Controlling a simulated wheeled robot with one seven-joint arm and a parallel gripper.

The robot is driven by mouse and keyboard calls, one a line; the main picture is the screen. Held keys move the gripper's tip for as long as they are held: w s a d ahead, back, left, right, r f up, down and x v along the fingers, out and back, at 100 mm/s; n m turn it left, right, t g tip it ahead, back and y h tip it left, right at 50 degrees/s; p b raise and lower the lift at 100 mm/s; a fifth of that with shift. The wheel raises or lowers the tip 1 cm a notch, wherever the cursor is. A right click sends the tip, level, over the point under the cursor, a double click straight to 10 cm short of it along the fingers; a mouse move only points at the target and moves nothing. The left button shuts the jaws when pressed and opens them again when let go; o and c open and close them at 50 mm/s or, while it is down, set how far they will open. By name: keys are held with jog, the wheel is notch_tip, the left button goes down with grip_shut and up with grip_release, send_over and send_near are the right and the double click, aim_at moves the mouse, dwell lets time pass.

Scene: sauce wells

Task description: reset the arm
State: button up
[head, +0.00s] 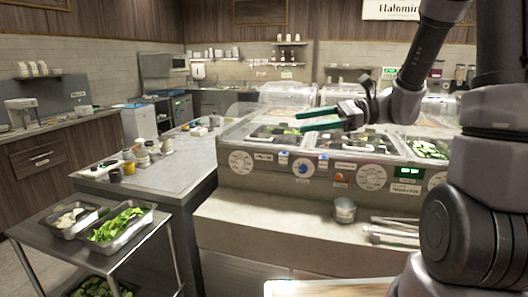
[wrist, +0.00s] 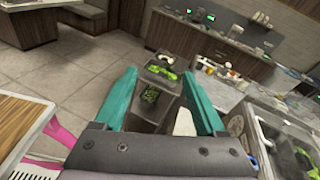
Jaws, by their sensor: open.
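My gripper (head: 318,117) is raised in the air in front of the sauce-well counter in the head view, with its teal fingers pointing left. In the wrist view my gripper (wrist: 162,88) shows two teal fingers spread apart with nothing between them. Through the gap I see the floor and the cart with trays farther off. My arm comes in from the right side of the head view and hides part of the counter's right end.
The counter (head: 285,206) has wells under clear covers. A metal cup (head: 345,210) and several utensils (head: 388,234) rest on its front ledge. A cart at left holds a tray of greens (head: 150,224). Small jars (head: 143,157) stand on the grey side table (head: 185,170).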

jog(key=s+d+r+n+t+h, duration=0.2)
jog(key=s+d+n+h, duration=0.65)
jog(key=s+h, duration=0.2)
jog(key=d+r+n+t+h, duration=0.3)
jog(key=d+r+t, duration=0.2)
jog(key=shift+w+r, duration=0.2)
jog(key=shift+w, duration=0.05)
jog(key=shift+d+h, duration=0.1)
jog(key=shift+h, duration=0.15)
